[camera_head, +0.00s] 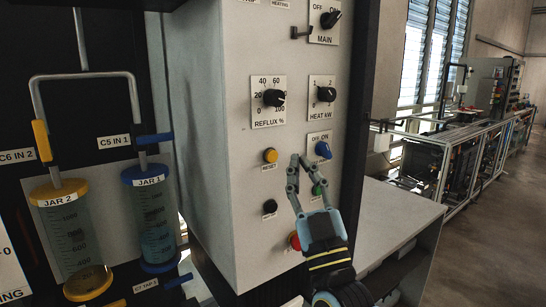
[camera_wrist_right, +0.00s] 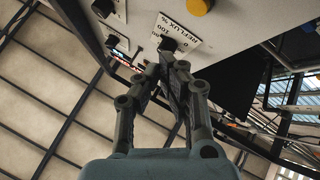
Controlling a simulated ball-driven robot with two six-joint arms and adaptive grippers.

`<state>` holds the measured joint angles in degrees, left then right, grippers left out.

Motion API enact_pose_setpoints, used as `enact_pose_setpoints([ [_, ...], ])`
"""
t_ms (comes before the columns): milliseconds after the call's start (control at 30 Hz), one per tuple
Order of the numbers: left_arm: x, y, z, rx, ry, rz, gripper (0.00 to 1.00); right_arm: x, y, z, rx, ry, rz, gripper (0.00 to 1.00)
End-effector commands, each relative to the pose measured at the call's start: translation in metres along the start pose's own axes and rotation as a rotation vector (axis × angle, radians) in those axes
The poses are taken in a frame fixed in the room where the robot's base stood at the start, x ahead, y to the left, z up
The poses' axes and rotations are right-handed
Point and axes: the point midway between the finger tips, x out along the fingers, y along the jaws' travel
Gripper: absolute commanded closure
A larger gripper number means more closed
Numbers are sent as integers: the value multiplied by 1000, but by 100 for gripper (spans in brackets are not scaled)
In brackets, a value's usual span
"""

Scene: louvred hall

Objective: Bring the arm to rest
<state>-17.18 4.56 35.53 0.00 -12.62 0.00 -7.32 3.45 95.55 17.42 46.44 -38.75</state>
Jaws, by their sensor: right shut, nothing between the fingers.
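My right gripper (camera_head: 296,160) is in front of the lower part of the white control panel (camera_head: 225,110) in the head view. Its fingers point up and are shut with nothing between them. It hides part of a green button (camera_head: 318,188) and a red button (camera_head: 295,240). In the right wrist view the same gripper (camera_wrist_right: 168,62) has its fingertips together, with the reflux knob (camera_wrist_right: 168,44) beyond them. I cannot tell whether it touches the panel. My left gripper is not in view.
The panel has a blue on/off knob (camera_head: 323,150), a yellow reset button (camera_head: 270,155) and a heat knob (camera_head: 326,94). Jar 2 (camera_head: 70,235) and jar 1 (camera_head: 152,220) stand at the left. A grey bench (camera_head: 395,215) is close on the right; open floor (camera_head: 500,230) lies beyond.

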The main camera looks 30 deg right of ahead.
Motion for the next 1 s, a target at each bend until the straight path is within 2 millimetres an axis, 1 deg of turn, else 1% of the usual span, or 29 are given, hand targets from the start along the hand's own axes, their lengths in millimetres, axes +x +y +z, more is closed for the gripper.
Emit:
enact_pose_setpoints([
  [333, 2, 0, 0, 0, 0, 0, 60, -2, -1, 2, 0, -1, 0, 100],
  [400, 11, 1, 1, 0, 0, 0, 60, -11, -3, 9, -1, -7, -4, 100],
  [467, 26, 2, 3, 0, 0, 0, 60, -28, -7, 23, -5, -21, -12, 100],
  [500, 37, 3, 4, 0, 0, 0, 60, -46, -12, 41, -12, -46, -27, 100],
  [567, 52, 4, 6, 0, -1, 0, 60, -75, -23, 71, -30, -99, -63, 100],
  [600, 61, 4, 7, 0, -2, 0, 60, -97, -31, 94, -42, -146, -97, 100],
  [667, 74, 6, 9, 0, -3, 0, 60, -131, -45, 128, -53, -226, -155, 100],
  [700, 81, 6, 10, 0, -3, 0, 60, -156, -53, 150, -55, -284, -195, 100],
  [767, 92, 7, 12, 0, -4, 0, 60, -193, -64, 182, -57, -372, -255, 100],
  [800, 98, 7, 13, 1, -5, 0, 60, -219, -71, 202, -55, -432, -293, 100],
  [867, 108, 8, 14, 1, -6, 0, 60, -260, -79, 231, -52, -527, -350, 100],
  [900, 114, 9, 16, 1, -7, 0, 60, -288, -84, 249, -51, -591, -387, 100],
  [967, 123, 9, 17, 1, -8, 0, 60, -332, -89, 273, -44, -690, -438, 100],
  [1000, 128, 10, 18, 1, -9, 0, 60, -362, -92, 288, -40, -757, -471, 100],
])
